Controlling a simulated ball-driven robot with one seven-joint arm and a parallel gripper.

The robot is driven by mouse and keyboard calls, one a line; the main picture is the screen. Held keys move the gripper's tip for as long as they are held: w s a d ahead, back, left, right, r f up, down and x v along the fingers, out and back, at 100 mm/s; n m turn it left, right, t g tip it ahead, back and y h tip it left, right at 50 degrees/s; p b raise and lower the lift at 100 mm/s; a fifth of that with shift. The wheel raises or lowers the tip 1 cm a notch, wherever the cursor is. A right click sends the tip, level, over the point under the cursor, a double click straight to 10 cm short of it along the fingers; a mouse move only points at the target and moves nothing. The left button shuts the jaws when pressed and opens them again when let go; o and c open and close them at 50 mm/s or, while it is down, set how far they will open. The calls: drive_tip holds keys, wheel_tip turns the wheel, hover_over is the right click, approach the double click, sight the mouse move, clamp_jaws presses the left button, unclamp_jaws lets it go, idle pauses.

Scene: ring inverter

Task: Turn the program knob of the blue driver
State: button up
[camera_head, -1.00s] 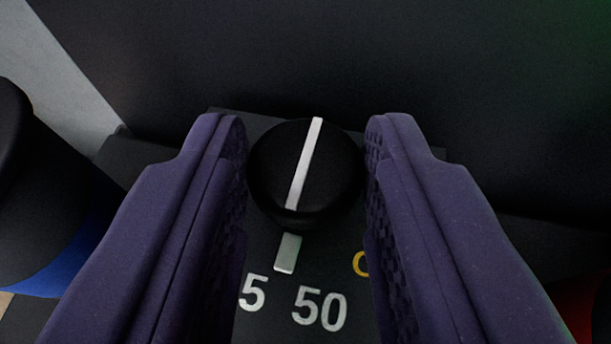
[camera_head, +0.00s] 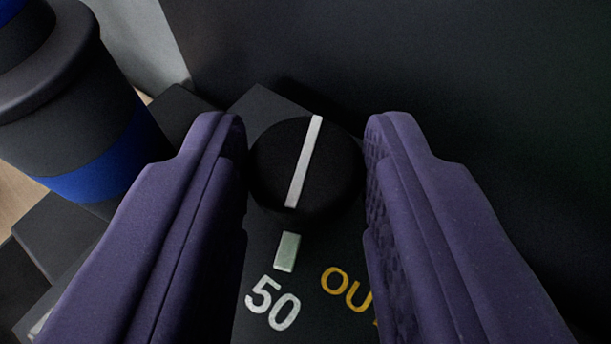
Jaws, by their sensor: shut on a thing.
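The program knob (camera_head: 272,175) is a round black knob with a white line across its top, in the middle of the view. My gripper (camera_head: 306,165) has purple fingers on the left and right sides of the knob and is shut on it. The knob sits on a dark panel (camera_head: 250,322). A pale bar (camera_head: 287,252) lies just below the knob, in line with the white line and above a white "50" (camera_head: 272,304).
A black cylinder with a blue band (camera_head: 100,165) stands close on the left. A tall dark wall (camera_head: 420,60) rises behind the knob and to the right. Dark blocks (camera_head: 52,240) and a bit of wooden surface (camera_head: 12,195) show at the lower left.

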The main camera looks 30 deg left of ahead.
drive_tip(key=o, duration=1)
drive_tip(key=shift+c, duration=0.2)
drive_tip(key=p+v, duration=0.2)
drive_tip(key=v, duration=0.5)
drive_tip(key=shift+s+d+r, duration=0.1)
drive_tip(key=shift+s+d, duration=0.05)
drive_tip(key=shift+s, duration=0.2)
